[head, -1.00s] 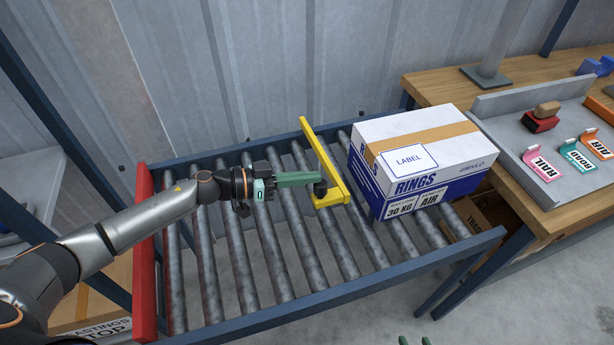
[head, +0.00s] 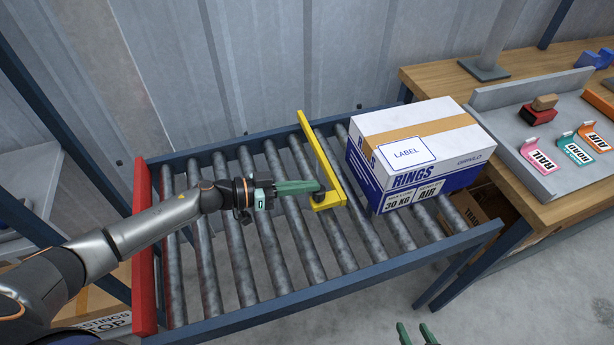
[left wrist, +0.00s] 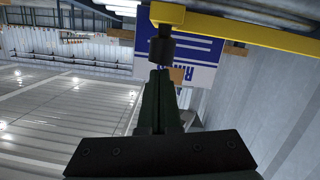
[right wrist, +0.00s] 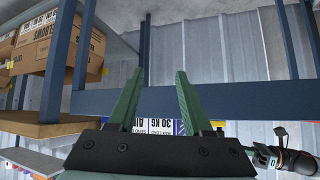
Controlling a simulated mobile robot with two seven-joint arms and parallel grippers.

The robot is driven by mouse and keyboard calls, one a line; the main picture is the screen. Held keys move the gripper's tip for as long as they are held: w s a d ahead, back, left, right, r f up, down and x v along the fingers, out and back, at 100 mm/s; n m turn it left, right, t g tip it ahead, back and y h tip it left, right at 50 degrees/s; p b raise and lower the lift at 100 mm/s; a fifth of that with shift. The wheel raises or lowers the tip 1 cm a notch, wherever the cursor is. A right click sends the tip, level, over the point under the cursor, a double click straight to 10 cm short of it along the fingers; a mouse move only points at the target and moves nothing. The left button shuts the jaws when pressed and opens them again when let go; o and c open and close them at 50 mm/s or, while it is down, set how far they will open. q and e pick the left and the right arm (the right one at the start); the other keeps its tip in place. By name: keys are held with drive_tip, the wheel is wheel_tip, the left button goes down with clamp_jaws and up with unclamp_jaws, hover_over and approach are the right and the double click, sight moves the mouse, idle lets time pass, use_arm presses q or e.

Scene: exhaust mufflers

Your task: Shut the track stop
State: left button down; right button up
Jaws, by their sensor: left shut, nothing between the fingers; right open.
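The track stop (head: 323,158) is a yellow bar lying across the roller track, one end at the far rail. Its near end has a short bent foot with a dark knob. In the left wrist view the yellow bar (left wrist: 250,35) runs across the top with the black knob (left wrist: 162,46) hanging from it. My left gripper (head: 318,187) is shut and empty, its fingertips at the knob; whether they touch is unclear. My right gripper (head: 416,334) shows only its tips at the bottom edge; in the right wrist view (right wrist: 156,80) it is open and empty.
A white and blue RINGS box (head: 420,150) stands on the rollers just right of the bar. A red end plate (head: 144,250) closes the track's left end. The rollers between are clear. A wooden bench (head: 440,80) with a grey tray of tags stands at the right.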

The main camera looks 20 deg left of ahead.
use_arm(q)
drive_tip(key=s+a+r+p, duration=0.1)
drive_tip(key=s+a+r, duration=0.4)
drive_tip(key=a, duration=0.3)
drive_tip(key=shift+a+p, duration=0.3)
drive_tip(key=shift+p, duration=0.1)
use_arm(e)
drive_tip(key=shift+s+d+r, duration=0.2)
drive_tip(key=shift+d+r, duration=0.05)
drive_tip(key=shift+r, duration=0.3)
drive_tip(key=shift+s+d+r, duration=0.15)
drive_tip(key=shift+d+r, duration=0.05)
drive_tip(key=shift+r, duration=0.3)
use_arm(q)
drive_tip(key=shift+r, duration=0.1)
